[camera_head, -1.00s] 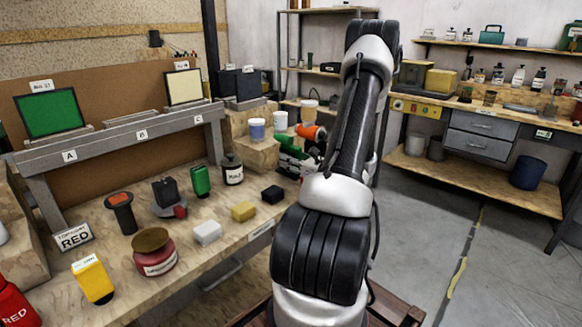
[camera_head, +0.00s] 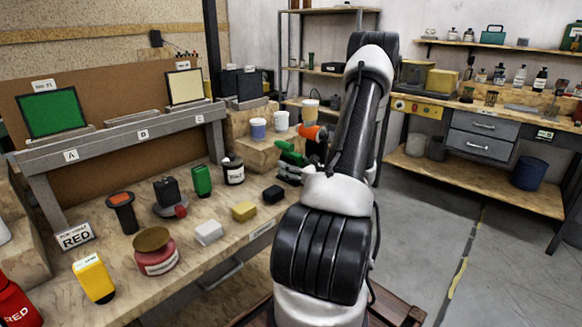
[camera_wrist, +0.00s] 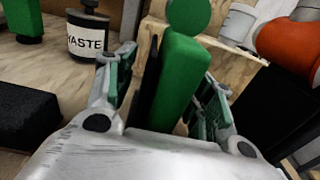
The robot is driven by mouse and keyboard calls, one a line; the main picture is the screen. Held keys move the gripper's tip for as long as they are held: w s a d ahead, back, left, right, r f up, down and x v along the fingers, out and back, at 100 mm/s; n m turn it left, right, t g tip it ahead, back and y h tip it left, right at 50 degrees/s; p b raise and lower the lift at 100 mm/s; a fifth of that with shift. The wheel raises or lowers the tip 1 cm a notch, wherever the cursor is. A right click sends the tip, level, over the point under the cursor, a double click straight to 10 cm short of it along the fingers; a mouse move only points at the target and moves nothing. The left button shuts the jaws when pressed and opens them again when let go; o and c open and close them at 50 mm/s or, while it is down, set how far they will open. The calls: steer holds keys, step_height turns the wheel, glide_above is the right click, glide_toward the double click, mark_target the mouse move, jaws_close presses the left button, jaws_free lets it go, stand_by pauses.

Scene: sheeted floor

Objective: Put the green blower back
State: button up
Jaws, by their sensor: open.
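The green blower (camera_head: 291,153) is at the right end of the workbench, by the wooden block, partly hidden by my arm and gripper. In the wrist view the green blower (camera_wrist: 182,72) stands between my fingers, its rounded top at the upper edge. My gripper (camera_wrist: 168,76) is open, with one finger on each side of the green body and gaps visible. My gripper (camera_head: 289,172) shows only partly in the head view.
The waste bottle (camera_head: 233,170) and black block (camera_head: 273,194) are left of my gripper. Cups (camera_head: 257,130) stand on the wooden block (camera_head: 258,152). A rack (camera_head: 140,133) labelled A, B, C stands at the back left. Floor is clear at right.

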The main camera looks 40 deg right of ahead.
steer(key=s, duration=1.1)
steer(key=s+a+r+n+g+y, duration=0.1)
steer(key=a+r+n+g+y, duration=0.4)
steer(key=a+n, duration=0.6)
steer(key=s+a+r+n+g+y, duration=0.2)
steer(key=a+r+n+g+y, duration=0.35)
steer(key=a, duration=0.95)
steer(key=s+a+r+n+g+h, duration=0.35)
steer(key=s+n+g+h, duration=0.3)
steer(key=n, duration=0.45)
step_height(320, 180, up, 7)
steer(key=s+d+n+t+h, duration=0.1)
steer(key=d+n+t+h, duration=0.1)
steer(key=n+h, duration=0.3)
steer(key=shift+s+d+n+t, duration=0.35)
steer(key=shift+n+t, duration=0.45)
steer(key=shift+n, duration=0.55)
steer(key=shift+f, duration=0.1)
